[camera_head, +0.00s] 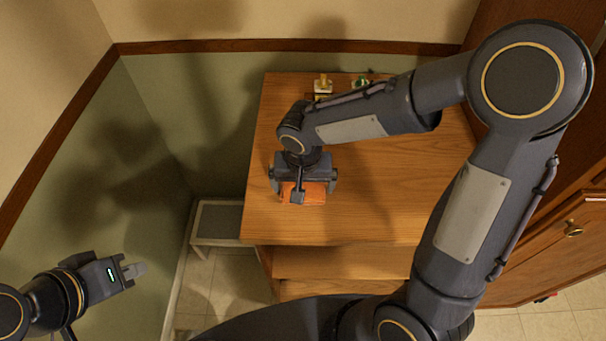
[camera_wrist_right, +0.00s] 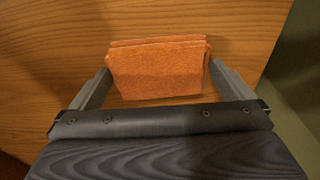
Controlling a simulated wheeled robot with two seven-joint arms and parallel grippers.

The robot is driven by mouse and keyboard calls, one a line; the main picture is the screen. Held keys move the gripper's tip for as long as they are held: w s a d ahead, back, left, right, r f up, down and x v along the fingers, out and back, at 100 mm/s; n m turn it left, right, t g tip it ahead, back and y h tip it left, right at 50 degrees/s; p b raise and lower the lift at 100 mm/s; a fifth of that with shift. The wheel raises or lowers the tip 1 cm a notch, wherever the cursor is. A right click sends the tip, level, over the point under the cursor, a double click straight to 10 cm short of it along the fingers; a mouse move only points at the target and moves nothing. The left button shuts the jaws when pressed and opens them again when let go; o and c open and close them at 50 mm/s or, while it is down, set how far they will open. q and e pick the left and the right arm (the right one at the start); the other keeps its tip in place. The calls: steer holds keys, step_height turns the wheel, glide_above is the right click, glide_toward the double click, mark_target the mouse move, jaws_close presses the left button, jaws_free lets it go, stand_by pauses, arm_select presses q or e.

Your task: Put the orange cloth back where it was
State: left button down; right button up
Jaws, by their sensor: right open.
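The orange cloth (camera_head: 302,193) lies folded on the wooden counter (camera_head: 380,205), near its left front part. In the right wrist view the cloth (camera_wrist_right: 157,68) shows between the two fingers of my right gripper (camera_wrist_right: 158,85). That gripper is open, with one finger on each side of the cloth. In the head view my right gripper (camera_head: 303,183) is over the cloth and hides part of it. My left gripper (camera_head: 134,271) is at the lower left, away from the counter and cloth. Its fingers are seen edge-on, so I cannot tell how far apart they are.
Small items, one yellow and white (camera_head: 323,86) and one green (camera_head: 362,81), stand at the counter's back edge, partly behind my right arm. A low grey-topped bench (camera_head: 217,220) is left of the counter. A drawer cabinet (camera_head: 560,235) is at the right. The counter's right part looks clear.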

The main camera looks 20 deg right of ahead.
step_height(320, 180, up, 12)
steer(key=s, duration=0.2)
steer(key=s+d+t+y, duration=0.2)
steer(key=s+d, duration=0.2)
steer(key=s, duration=0.3)
steer(key=s+d+f+n+t+y, duration=0.1)
steer(key=s+d+t+y, duration=0.1)
steer(key=s+d, duration=0.3)
steer(key=shift+s+d+n, duration=0.15)
steer(key=shift+s+n, duration=0.15)
steer(key=shift+s, duration=0.7)
